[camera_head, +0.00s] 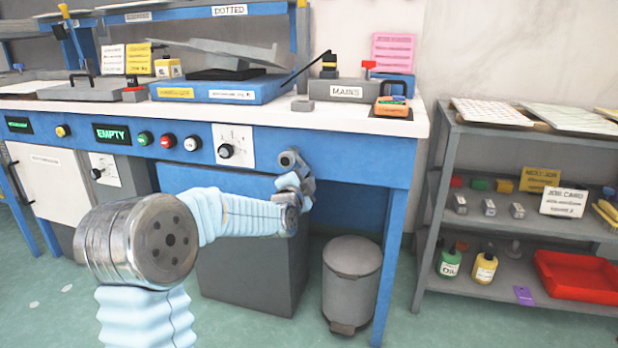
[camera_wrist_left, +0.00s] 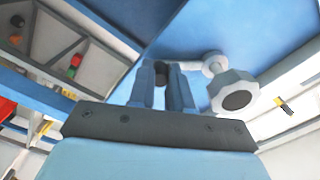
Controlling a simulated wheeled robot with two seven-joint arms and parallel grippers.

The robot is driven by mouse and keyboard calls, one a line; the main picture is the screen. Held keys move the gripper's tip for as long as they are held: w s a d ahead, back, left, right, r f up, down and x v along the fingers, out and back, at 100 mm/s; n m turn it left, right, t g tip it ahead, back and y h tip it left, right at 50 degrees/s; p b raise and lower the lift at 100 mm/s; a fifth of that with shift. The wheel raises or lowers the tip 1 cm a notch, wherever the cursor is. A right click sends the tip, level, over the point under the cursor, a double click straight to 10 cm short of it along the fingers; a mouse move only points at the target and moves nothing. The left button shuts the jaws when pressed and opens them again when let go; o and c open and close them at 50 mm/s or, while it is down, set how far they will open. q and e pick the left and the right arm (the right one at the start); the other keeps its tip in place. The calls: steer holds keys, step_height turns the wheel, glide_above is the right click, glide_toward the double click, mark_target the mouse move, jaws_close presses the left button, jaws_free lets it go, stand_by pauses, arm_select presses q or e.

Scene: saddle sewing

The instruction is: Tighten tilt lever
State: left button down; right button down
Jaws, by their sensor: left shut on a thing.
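The tilt lever (camera_wrist_left: 188,66) is a pale rod under the blue bench top, leading to a round hub and a faceted grey knob (camera_wrist_left: 236,92) with a dark centre. In the head view the grey knob (camera_head: 288,158) shows below the bench's front edge. My left gripper (camera_wrist_left: 163,84) has its two fingers closed around the lever's dark end. In the head view my left gripper (camera_head: 303,178) is just below and right of the knob, partly hidden by its own wrist. My right gripper is not in either view.
The blue workbench (camera_head: 330,141) carries a dial panel (camera_head: 233,146) just left of the knob. A grey cabinet (camera_head: 250,265) and a pedal bin (camera_head: 351,275) stand below. A grey shelf rack (camera_head: 545,226) is at the right. Open floor lies in front.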

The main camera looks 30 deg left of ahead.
arm_select(q)
steer(key=shift+s+a+f+m+b, duration=0.15)
steer(key=shift+a+f+m+b, duration=0.3)
steer(key=shift+m, duration=0.8)
steer(key=shift+s+a+f+m+b, duration=0.15)
steer(key=shift+a+m+b, duration=0.3)
steer(key=shift+a+m, duration=0.65)
steer(key=shift+s+a+f+m+b, duration=0.15)
steer(key=shift+a+f+m+b, duration=0.25)
steer(key=shift+m, duration=1.05)
steer(key=shift+r, duration=0.1)
steer(key=c, duration=1.1)
jaws_free()
steer(key=shift+o, duration=0.2)
steer(key=v, duration=1.4)
steer(key=shift+p, duration=0.3)
steer(key=shift+a, duration=0.15)
steer(key=shift+w, duration=0.1)
